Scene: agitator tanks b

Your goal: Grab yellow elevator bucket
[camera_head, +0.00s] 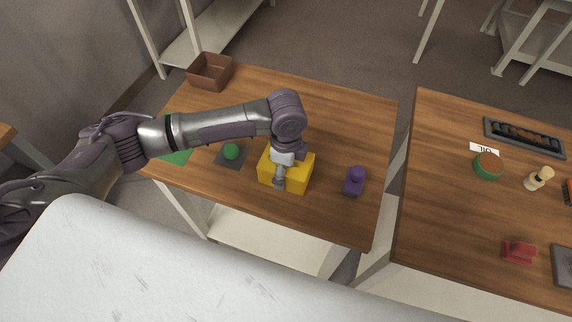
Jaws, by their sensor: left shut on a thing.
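The yellow elevator bucket (299,170) sits on the left wooden table, right of the table's middle. My left gripper (279,183) comes down over its front left part, and its fingers are shut on the bucket. The gripper and wrist hide part of the bucket's top and left side. I cannot tell whether the bucket is lifted off the table. My right gripper does not show.
A purple object (355,181) stands just right of the bucket. A green ball on a dark plate (231,152) is to the left. A brown box (211,71) sits at the back left corner. A second table (450,180) with several items stands right, across a gap.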

